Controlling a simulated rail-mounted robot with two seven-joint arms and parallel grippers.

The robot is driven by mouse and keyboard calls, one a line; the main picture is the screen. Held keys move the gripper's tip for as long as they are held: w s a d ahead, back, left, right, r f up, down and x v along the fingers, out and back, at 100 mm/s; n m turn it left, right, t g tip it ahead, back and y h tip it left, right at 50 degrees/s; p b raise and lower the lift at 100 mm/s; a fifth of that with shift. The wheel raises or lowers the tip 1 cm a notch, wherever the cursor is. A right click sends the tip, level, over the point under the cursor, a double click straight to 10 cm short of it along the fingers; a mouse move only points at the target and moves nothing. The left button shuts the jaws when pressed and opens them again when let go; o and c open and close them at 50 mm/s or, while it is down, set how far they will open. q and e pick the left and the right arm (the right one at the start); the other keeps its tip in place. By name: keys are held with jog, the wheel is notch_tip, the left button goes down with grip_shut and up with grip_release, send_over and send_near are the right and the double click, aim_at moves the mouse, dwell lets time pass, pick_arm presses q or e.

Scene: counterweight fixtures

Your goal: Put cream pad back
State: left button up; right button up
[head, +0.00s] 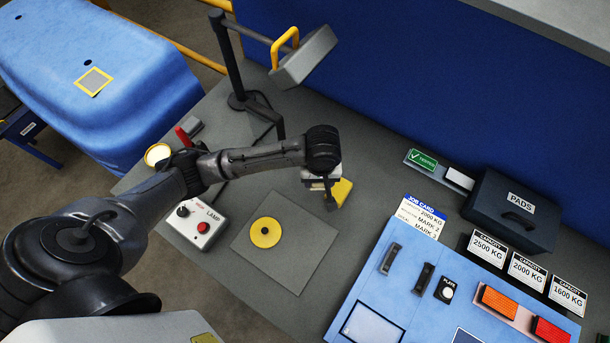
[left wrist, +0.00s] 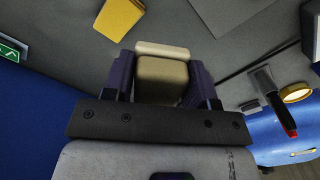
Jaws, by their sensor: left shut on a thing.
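My left gripper (head: 328,200) points down over the grey bench, near its middle. In the left wrist view my left gripper (left wrist: 160,85) is shut on a cream pad (left wrist: 162,75), with a dark jaw on each side of it. In the head view the gripper and wrist mostly hide the pad. A dark box labelled PADS (head: 487,200) stands at the right back of the bench with its lid down. An orange pad (head: 500,302) and a red pad (head: 550,330) lie in a strip on the blue panel. My right gripper is not in view.
A yellow block (head: 342,191) lies beside the gripper. A grey mat (head: 300,245) holds a yellow disc (head: 265,232). A lamp control box (head: 190,225), lamp stand (head: 232,65), job card (head: 422,216) and capacity cards (head: 527,270) stand around.

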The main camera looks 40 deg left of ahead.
pick_arm(q)
notch_tip(320, 180, down, 6)
jog(key=s+a+n, duration=0.1)
jog(key=s+n, duration=0.1)
jog(key=s, duration=0.1)
jog(key=w+a+f, duration=0.2)
jog(key=w+a+f+b, duration=0.1)
jog(key=w+a+f, duration=0.1)
jog(key=w+a, duration=0.1)
jog(key=w+a+f+b, duration=0.1)
jog(key=w+a+f, duration=0.1)
jog(key=w+a, duration=0.1)
jog(key=shift+w+a+f, duration=0.2)
jog(key=shift+a+f, duration=0.05)
jog(key=shift+f, duration=0.05)
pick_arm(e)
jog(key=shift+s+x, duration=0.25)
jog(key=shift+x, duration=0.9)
pick_arm(q)
jog(key=shift+f, duration=2)
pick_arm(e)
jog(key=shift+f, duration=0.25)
pick_arm(q)
jog(key=shift+f, duration=0.15)
jog(key=o, duration=0.9)
